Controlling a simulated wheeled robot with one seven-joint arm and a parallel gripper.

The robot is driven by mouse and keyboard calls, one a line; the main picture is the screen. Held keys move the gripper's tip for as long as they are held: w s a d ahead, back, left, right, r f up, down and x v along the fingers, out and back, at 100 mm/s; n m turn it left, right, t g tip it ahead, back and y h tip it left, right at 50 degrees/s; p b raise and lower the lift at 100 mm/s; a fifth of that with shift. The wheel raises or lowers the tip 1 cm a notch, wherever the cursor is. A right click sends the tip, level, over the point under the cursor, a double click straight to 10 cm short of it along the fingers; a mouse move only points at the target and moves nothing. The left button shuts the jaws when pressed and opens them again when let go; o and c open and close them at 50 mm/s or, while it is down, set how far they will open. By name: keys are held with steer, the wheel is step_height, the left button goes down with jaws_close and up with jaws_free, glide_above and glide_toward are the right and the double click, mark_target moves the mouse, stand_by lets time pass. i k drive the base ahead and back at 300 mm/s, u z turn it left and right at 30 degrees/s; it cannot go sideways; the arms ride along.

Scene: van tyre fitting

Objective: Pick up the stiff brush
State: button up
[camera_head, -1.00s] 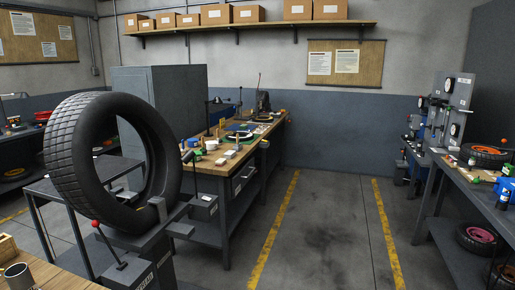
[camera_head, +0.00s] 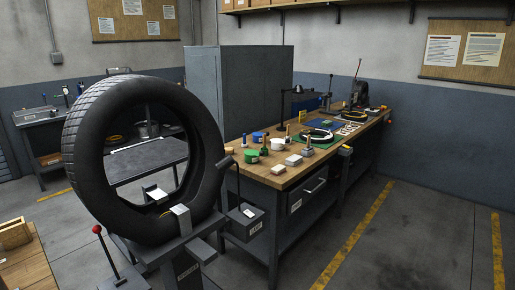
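I cannot make out the stiff brush for certain. A wooden-topped workbench (camera_head: 275,180) in the middle right carries several small items, some upright with light wooden handles (camera_head: 288,132). They are too small to tell whether one is the brush. My gripper is not in view.
A large tyre (camera_head: 88,165) stands upright on a stand at the front left, partly between me and the workbench. A red-knobbed lever (camera_head: 97,230) rises beside it. A grey cabinet (camera_head: 235,80) stands behind the bench. The floor with yellow lines (camera_head: 350,240) at right is clear.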

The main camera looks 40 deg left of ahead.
mark_target(230, 150)
steer(key=u, duration=0.7)
steer(key=i, duration=1.05)
steer(key=u, duration=1)
steer(key=i, duration=0.2)
steer(key=u, duration=0.25)
